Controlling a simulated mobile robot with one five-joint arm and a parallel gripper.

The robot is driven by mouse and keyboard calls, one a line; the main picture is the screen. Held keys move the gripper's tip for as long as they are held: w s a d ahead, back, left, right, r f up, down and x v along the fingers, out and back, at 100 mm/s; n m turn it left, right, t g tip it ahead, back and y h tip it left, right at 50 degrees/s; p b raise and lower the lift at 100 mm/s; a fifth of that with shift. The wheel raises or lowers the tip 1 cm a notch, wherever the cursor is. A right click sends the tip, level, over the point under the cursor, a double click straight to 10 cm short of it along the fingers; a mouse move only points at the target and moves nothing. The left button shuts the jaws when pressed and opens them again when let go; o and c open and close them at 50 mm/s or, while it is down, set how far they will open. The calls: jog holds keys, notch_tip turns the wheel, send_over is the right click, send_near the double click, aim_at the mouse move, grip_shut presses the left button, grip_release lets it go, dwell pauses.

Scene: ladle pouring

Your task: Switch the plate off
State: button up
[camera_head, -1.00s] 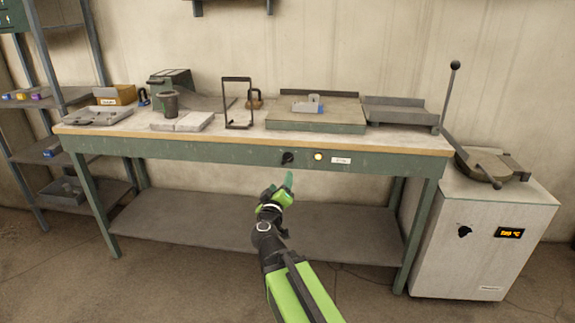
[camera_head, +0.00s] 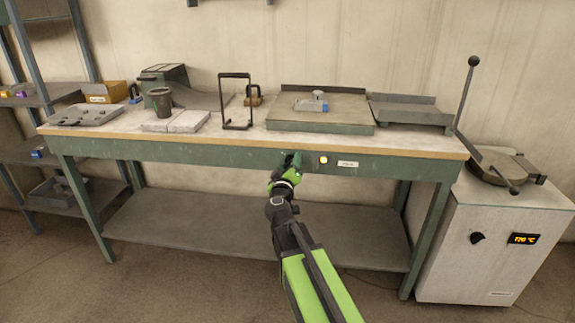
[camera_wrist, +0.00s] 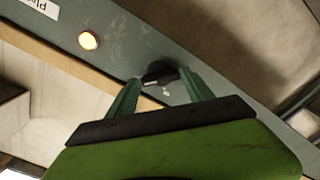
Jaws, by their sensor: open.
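The plate (camera_head: 345,111) is a flat green-edged slab on the bench top, with a small grey and blue block on it. Its black knob (camera_wrist: 160,72) sits on the green front rail of the bench in the wrist view. A round lamp (camera_head: 323,160) beside the knob glows yellow-white; it also shows in the wrist view (camera_wrist: 88,40). My gripper (camera_head: 291,160) is at the front rail and hides the knob in the head view. In the wrist view my gripper (camera_wrist: 162,92) is open, with its green fingers on either side of the knob's near end. I cannot tell whether they touch it.
A label (camera_head: 347,165) is right of the lamp. The bench top's front edge (camera_head: 240,146) overhangs above my gripper. A white cabinet (camera_head: 487,252) with a dial and a lit display stands at the right. The lower shelf (camera_head: 190,225) is bare.

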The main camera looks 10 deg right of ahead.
jog(key=shift+c, duration=0.3)
jog(key=shift+a, duration=0.1)
jog(key=c, duration=1)
jog(key=shift+c, duration=0.2)
jog(key=n, duration=0.4)
jog(key=shift+f+n, duration=0.15)
jog(key=shift+n, duration=0.25)
jog(key=n, duration=0.4)
jog(key=shift+a+f+n, duration=0.1)
jog(key=shift+n, duration=0.2)
jog(key=shift+f+n+b, duration=0.15)
jog(key=shift+n+b, duration=0.25)
jog(key=shift+n, duration=3.7)
